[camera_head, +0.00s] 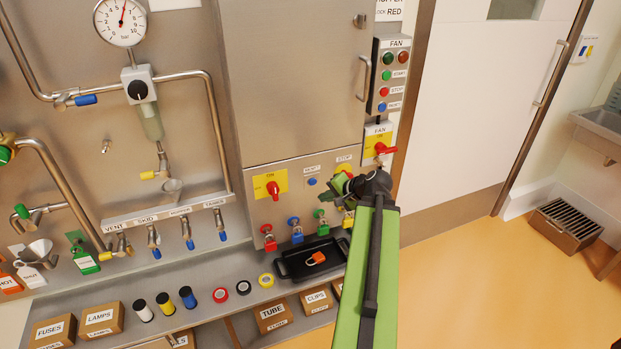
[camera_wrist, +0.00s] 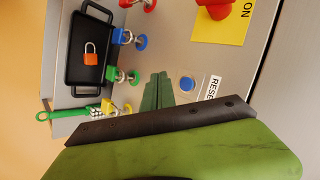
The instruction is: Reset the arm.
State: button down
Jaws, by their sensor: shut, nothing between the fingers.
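My gripper (camera_head: 333,190) is at the end of my green arm, in front of the steel control panel. Its green fingers also show in the wrist view (camera_wrist: 158,92), shut together with nothing between them. In the wrist view the fingertips are beside a blue button (camera_wrist: 187,83) with a label reading RESE, partly cut off by my arm. The blue button also shows in the head view (camera_head: 312,181), left of the gripper. I cannot tell whether the fingers touch the panel. My arm hides part of the panel's right side.
Red (camera_head: 268,237), blue (camera_head: 296,229) and green (camera_head: 321,221) padlocks hang below the gripper. A black tray (camera_head: 288,272) with an orange padlock (camera_head: 316,258) sits on the shelf. A red fan switch (camera_head: 384,149) is above right. Open floor (camera_head: 470,285) lies right.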

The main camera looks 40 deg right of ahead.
jog(key=w+a+f+n+g+y+p, duration=0.1)
jog(key=w+a+n+g, duration=0.15)
jog(key=a, duration=0.55)
jog(key=w+a+f+n+g+y, duration=0.1)
jog(key=w+a+f+n, duration=0.15)
jog(key=a, duration=0.45)
jog(key=w+a+n+g+y+p, duration=0.1)
jog(key=w+a+n+g, duration=0.15)
jog(key=a, duration=0.55)
jog(key=s+a+f+n+g+h, duration=0.1)
jog(key=a+n, duration=0.3)
jog(key=a, duration=0.6)
jog(key=s+a+n+g+h+p, duration=0.1)
jog(key=a+n, duration=0.3)
jog(key=a, duration=0.7)
jog(key=shift+f+g+h, duration=0.35)
jog(key=shift+g+h, duration=0.25)
jog(key=shift+g, duration=0.3)
